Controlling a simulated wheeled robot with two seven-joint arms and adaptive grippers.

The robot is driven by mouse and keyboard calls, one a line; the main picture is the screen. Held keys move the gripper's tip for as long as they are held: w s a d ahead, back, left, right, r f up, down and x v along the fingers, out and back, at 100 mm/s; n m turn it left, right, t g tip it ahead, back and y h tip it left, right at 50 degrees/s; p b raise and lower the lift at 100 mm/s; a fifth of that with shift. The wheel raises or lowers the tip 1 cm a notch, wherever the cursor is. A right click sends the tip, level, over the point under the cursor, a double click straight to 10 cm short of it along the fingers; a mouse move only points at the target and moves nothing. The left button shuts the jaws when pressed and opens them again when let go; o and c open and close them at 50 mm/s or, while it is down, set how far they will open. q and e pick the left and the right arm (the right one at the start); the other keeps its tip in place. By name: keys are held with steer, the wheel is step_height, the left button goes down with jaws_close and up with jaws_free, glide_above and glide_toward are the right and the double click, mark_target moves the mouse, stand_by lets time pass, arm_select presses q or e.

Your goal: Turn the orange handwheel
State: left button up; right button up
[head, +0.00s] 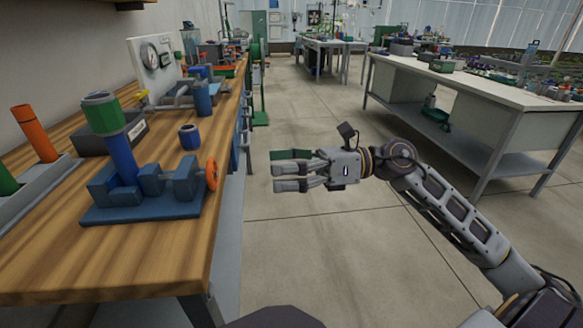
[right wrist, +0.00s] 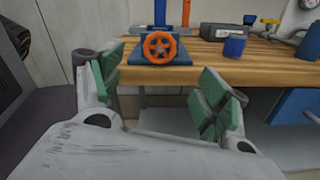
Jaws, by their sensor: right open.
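The orange handwheel (head: 211,173) is on the right side of a blue valve fixture (head: 140,205) on the wooden bench, seen nearly edge-on in the head view. In the right wrist view the handwheel (right wrist: 160,46) faces the camera, round with spokes, beyond the fingers. My right gripper (head: 282,170) is open and empty, to the right of the handwheel and clear of the bench edge. Its green-padded fingers (right wrist: 163,95) are spread apart in the right wrist view. It does not touch the wheel. My left gripper is not in view.
The wooden bench (head: 150,265) runs along the left. A blue cup (head: 189,136), a dark bin (head: 92,141) and a gauge panel (head: 152,62) stand behind the fixture. A grey tray (head: 38,190) is at left. Open floor lies between this bench and a white table (head: 470,82).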

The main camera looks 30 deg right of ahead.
steer(key=shift+v, duration=0.9)
